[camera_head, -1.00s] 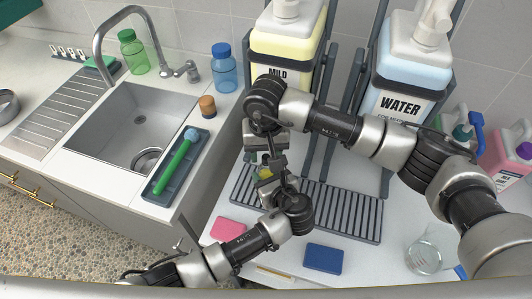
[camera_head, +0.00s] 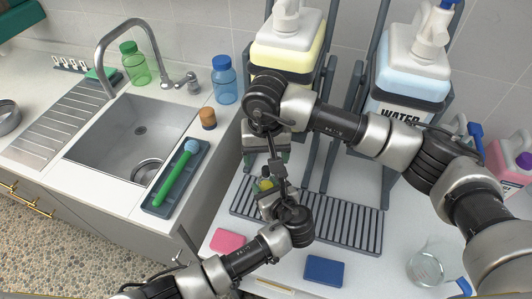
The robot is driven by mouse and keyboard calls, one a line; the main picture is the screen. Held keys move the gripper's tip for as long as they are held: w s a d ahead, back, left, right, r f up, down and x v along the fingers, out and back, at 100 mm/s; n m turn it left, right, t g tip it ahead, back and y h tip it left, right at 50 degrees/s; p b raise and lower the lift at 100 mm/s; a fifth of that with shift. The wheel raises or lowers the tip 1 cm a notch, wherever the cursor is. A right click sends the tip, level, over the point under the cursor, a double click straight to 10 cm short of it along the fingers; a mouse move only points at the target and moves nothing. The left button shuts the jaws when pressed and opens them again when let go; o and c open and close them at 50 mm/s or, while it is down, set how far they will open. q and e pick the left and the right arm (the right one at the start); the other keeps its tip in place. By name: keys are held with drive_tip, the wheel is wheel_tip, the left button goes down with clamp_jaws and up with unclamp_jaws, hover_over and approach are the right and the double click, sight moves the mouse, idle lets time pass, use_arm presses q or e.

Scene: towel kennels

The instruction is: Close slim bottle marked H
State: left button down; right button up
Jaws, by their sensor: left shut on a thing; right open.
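A small yellow-green thing (camera_head: 261,186), perhaps the slim bottle, shows between my two grippers above the slatted drain rack. It is mostly hidden by them, and I cannot read any H on it. My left gripper (camera_head: 267,196) comes from below and is shut on this thing. My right gripper (camera_head: 277,172) is open and points down from above, close over the left one. I cannot make out a cap in its jaws.
Behind stand the MILD jug (camera_head: 287,50) and the WATER jug (camera_head: 408,82) in dark frames. The drain rack (camera_head: 345,220) lies below. A pink sponge (camera_head: 228,241), a blue sponge (camera_head: 324,271) and a glass beaker (camera_head: 425,268) lie in front. The sink (camera_head: 125,125) is left.

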wheel_tip(320, 180, up, 12)
idle(0.4)
use_arm(q)
drive_tip(key=c, duration=0.5)
unclamp_jaws()
use_arm(e)
drive_tip(key=shift+f, duration=0.1)
use_arm(q)
drive_tip(key=v, duration=1)
drive_tip(key=shift+s+d, duration=0.25)
drive_tip(key=shift+s, duration=0.1)
use_arm(e)
drive_tip(key=shift+f, duration=0.25)
use_arm(q)
drive_tip(key=shift+r, duration=0.1)
